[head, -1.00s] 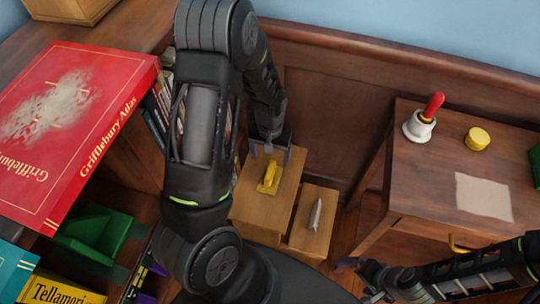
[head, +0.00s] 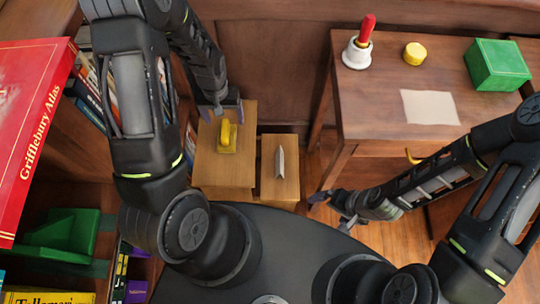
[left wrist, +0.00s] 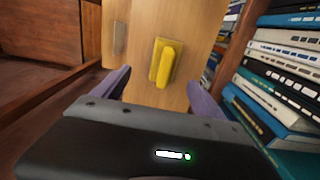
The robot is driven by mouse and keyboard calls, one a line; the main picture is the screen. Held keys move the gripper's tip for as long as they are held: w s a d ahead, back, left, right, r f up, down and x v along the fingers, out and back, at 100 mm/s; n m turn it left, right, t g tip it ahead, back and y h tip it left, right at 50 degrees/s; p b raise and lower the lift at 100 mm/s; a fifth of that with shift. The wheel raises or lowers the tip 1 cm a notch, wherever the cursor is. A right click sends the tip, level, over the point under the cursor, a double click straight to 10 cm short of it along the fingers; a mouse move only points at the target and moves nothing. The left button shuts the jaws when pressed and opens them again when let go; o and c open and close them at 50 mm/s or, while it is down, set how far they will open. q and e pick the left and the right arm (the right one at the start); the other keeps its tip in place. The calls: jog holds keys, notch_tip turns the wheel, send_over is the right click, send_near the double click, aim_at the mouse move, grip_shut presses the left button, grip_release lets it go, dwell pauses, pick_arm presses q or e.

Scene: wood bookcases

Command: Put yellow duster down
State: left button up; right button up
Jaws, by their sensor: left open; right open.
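The yellow duster (head: 227,138) rests on the top of a light wooden step stool (head: 240,174), its handle facing up. In the left wrist view the yellow duster (left wrist: 163,63) lies beyond my fingertips on the wood. My left gripper (head: 220,111) is open and empty, just behind the duster in the head view and apart from it. It also shows in the left wrist view (left wrist: 158,92), with the two purple fingers spread wide. My right gripper (head: 334,206) is open and empty, to the right of the stool's lower step.
A grey wedge-shaped object (head: 280,162) sits on the lower step (head: 290,185). A red atlas (head: 30,140) lies at left.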

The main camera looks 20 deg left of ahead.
pick_arm(q)
jog(key=s+d+f+h, duration=0.1)
jog(key=s+d, duration=0.3)
jog(key=d, duration=0.4)
jog(key=s+d+f+m+h, duration=0.1)
jog(key=s+d+f, duration=0.3)
jog(key=d, duration=0.3)
jog(key=s+d+f+h, duration=0.2)
jog(key=s+d, duration=0.4)
jog(key=d, duration=0.2)
jog(key=shift+d+f+m+t, duration=0.3)
jog(key=shift+m+t, duration=0.1)
notch_tip(320, 180, up, 3)
jog(key=p, duration=0.2)
jog(key=shift+f+p, duration=0.1)
jog(key=shift+p, duration=0.3)
pick_arm(e)
notch_tip(320, 180, up, 3)
jog(key=shift+f, duration=0.1)
pick_arm(q)
jog(key=shift+c, duration=0.5)
pick_arm(e)
jog(key=shift+c, duration=0.6)
